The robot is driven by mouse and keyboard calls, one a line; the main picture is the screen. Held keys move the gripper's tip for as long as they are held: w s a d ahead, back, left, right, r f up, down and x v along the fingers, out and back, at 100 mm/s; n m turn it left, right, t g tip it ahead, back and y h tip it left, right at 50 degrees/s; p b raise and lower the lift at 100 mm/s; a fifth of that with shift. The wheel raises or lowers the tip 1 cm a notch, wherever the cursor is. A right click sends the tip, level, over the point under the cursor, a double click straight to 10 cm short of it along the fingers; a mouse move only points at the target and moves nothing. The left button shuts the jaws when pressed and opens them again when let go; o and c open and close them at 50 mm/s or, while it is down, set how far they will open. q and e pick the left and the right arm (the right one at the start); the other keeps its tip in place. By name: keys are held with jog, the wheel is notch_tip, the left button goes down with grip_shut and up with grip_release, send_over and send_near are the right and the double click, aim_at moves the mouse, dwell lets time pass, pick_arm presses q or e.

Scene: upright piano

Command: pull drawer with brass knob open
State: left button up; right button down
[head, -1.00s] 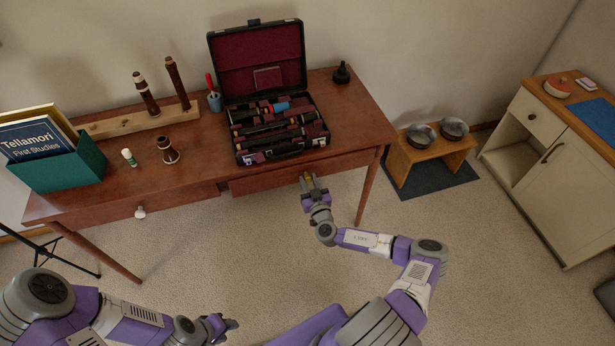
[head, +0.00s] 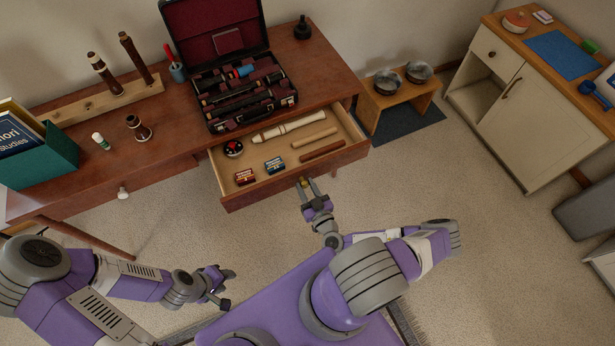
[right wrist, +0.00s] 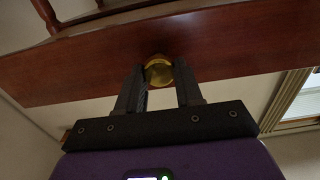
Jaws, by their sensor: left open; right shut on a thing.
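The drawer (head: 262,189) with the brass knob stands pulled out from the right part of the red-brown desk. Inside lie a cream recorder, two wooden rods and several small boxes and tins. My right gripper (head: 306,187) is at the drawer front, with its fingers on either side of the brass knob (head: 301,183). In the right wrist view the brass knob (right wrist: 158,71) sits between the fingertips of the right gripper (right wrist: 159,84), which are shut on it. My left gripper (head: 224,288) is open and empty, low and left of the drawer, clear of the desk.
An open instrument case (head: 243,104) stands on the desk (head: 120,158) behind the drawer. A second drawer has a white knob (head: 123,193) at left. A low wooden stand with bowls (head: 401,101) and a cream cabinet (head: 512,110) are to the right. Carpet in front is free.

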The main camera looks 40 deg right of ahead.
jog(key=shift+s, duration=0.35)
jog(key=c, duration=0.8)
grip_release()
jog(key=s, duration=0.3)
jog(key=s+a, duration=0.1)
jog(key=s, duration=0.3)
jog(key=shift+s+a+p, duration=0.2)
jog(key=shift+s+p, duration=0.05)
jog(key=shift+p, duration=0.05)
